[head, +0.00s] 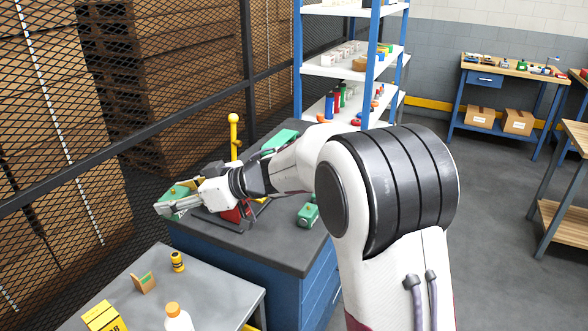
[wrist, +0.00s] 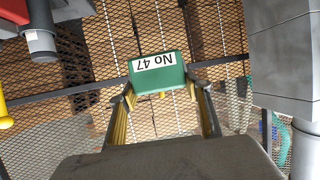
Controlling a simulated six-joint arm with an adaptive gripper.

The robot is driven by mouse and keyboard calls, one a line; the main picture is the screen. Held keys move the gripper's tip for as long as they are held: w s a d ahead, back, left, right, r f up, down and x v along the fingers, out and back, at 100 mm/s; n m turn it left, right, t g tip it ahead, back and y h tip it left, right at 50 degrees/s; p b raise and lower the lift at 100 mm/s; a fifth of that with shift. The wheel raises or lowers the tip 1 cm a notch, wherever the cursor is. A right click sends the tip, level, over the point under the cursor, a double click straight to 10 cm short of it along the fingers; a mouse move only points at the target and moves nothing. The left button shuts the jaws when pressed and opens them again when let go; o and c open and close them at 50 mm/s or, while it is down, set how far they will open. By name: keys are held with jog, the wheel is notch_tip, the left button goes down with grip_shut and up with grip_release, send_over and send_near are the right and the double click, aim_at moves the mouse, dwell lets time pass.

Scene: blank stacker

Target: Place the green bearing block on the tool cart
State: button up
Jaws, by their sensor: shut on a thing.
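My gripper (wrist: 160,108) is shut on a green block (wrist: 158,75) with a white label reading "No 47", held between its fingertips. I take it as the green bearing block; the label appears upside down in the wrist view. In the head view my gripper (head: 168,207) is at the left end of a blue drawer cabinet (head: 275,255) with a dark top, with green showing around the fingers. Another green block (head: 308,215) rests on that top. A grey-topped stand (head: 215,290) is at the lower left. I cannot tell which of the two is the tool cart.
A yellow post (head: 233,135) rises behind my gripper. A mesh fence (head: 190,90) runs along the left.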

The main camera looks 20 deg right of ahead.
jog(key=w+d+m+t+h, duration=0.2)
jog(key=w+d, duration=0.1)
jog(key=d, duration=2.6)
notch_tip(320, 180, down, 11)
jog(key=shift+w, duration=0.15)
jog(key=shift+f, duration=0.1)
jog(key=shift+f, duration=3.05)
jog(key=shift+f, duration=1.9)
jog(key=shift+f, duration=0.15)
